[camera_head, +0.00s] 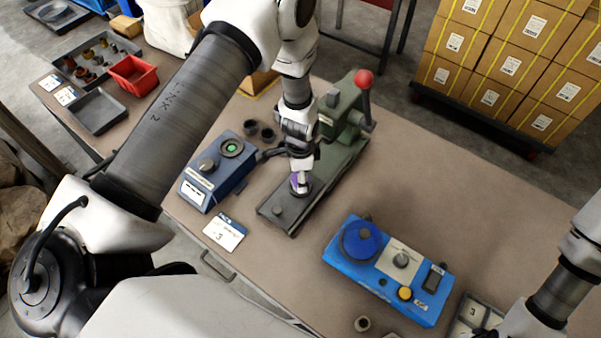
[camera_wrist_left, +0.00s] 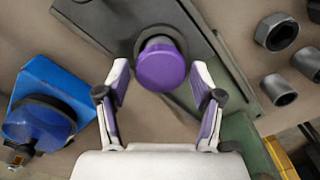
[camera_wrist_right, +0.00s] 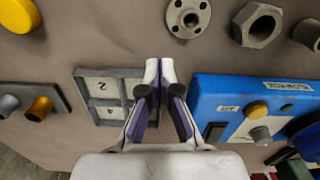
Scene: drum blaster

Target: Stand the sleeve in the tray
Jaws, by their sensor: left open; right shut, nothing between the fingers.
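A purple-topped round piece (camera_wrist_left: 162,66) with a dark collar sits on the grey base plate of the green press (camera_head: 340,165). I cannot tell whether it is the sleeve. My left gripper (camera_wrist_left: 162,88) is open, with its fingers on either side of the purple top; in the head view it reaches down over the plate.
The blue box (camera_head: 345,262) with a round blue knob stands at the front. A dark blue box (camera_head: 205,190) stands left of the press, near dark grey rings (camera_head: 250,127). A red bin (camera_head: 133,72) is far left. The table right of the press is clear.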

